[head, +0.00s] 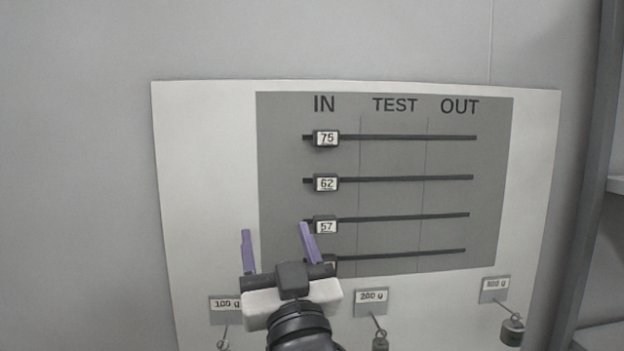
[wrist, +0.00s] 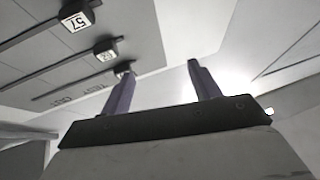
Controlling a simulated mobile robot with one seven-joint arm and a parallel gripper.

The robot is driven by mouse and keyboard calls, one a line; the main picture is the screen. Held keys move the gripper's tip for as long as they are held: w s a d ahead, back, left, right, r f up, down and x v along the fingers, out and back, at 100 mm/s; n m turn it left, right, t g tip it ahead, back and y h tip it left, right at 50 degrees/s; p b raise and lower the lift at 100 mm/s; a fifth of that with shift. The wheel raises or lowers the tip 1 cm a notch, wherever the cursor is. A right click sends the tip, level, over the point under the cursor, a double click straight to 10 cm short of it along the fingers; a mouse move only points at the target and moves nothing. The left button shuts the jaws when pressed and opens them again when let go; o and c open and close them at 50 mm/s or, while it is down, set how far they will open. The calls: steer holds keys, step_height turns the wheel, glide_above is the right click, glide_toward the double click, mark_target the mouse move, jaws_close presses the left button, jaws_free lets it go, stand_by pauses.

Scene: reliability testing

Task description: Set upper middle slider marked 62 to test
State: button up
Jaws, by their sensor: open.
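The slider marked 62 (head: 326,184) sits at the left end of its dark horizontal track, under the IN heading, in the head view. The TEST heading (head: 395,104) is over the middle column of the grey panel (head: 480,150). My gripper (head: 276,237) is open and empty, below and left of the 62 slider, with its purple fingers pointing up. In the wrist view the open fingers (wrist: 161,85) show with nothing between them. A slider that appears to be 62 (wrist: 106,52) is left of them there. The lowest slider is mostly hidden behind my gripper.
Slider 75 (head: 326,138) is above and slider 57 (head: 326,226) below, both under IN. Weights hang along the board's lower edge by the 200 g label (head: 371,297) and the right-hand label (head: 494,285). The wall left of the board is clear.

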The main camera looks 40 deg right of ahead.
mark_target(327, 185)
steer(key=s+d+m+g+h, duration=0.3)
steer(key=s+d, duration=0.2)
steer(key=d, duration=0.2)
steer(key=shift+n, duration=0.3)
steer(key=p+x, duration=0.6)
steer(key=x, duration=0.6)
steer(key=shift+s+p, duration=0.1)
steer(key=shift+p, duration=0.3)
steer(key=shift+w+d+r, duration=0.15)
steer(key=shift+w+d, duration=0.2)
steer(key=shift+w, duration=0.15)
